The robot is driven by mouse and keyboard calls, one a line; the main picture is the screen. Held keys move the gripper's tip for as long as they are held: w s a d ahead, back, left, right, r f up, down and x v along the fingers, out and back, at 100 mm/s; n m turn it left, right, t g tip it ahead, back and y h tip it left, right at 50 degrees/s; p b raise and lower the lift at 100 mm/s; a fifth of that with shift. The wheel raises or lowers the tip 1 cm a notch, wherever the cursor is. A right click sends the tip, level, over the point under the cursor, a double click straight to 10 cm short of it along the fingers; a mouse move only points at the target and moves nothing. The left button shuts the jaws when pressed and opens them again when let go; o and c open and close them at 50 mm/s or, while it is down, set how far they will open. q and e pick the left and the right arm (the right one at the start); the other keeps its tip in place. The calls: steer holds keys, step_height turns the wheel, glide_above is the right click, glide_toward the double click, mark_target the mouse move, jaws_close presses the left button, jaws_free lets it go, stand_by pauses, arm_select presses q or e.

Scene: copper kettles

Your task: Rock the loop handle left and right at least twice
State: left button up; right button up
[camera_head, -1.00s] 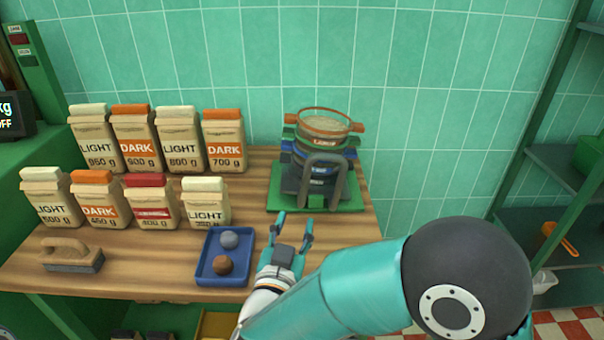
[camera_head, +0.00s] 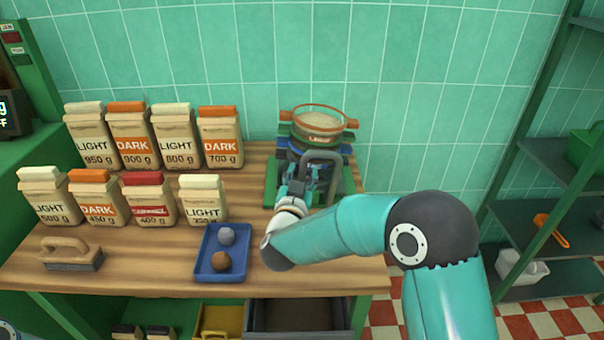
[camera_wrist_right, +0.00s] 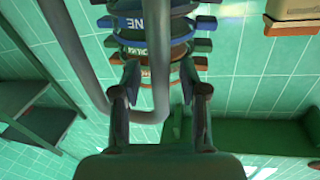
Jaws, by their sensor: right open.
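The loop handle (camera_head: 335,174) is a grey upside-down U standing at the front of a stack of sieves (camera_head: 319,123). My right gripper (camera_head: 304,173) is at the handle's left leg, near its upper part. In the right wrist view the picture is upside down, and one leg of the loop handle (camera_wrist_right: 162,55) passes between the fingers of my open right gripper (camera_wrist_right: 160,80). Gaps show on both sides of that leg. The stack's rings show behind it. My forearm and gripper hide part of the handle's left leg and the green base (camera_head: 352,187). My left gripper is not in view.
Several coffee bags (camera_head: 149,202) stand in two rows on the wooden table (camera_head: 140,262) at the left. A blue tray (camera_head: 207,274) with two balls lies left of my right arm. A brush (camera_head: 70,254) lies at the front left. Green tiles back the table.

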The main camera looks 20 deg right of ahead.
jaws_close()
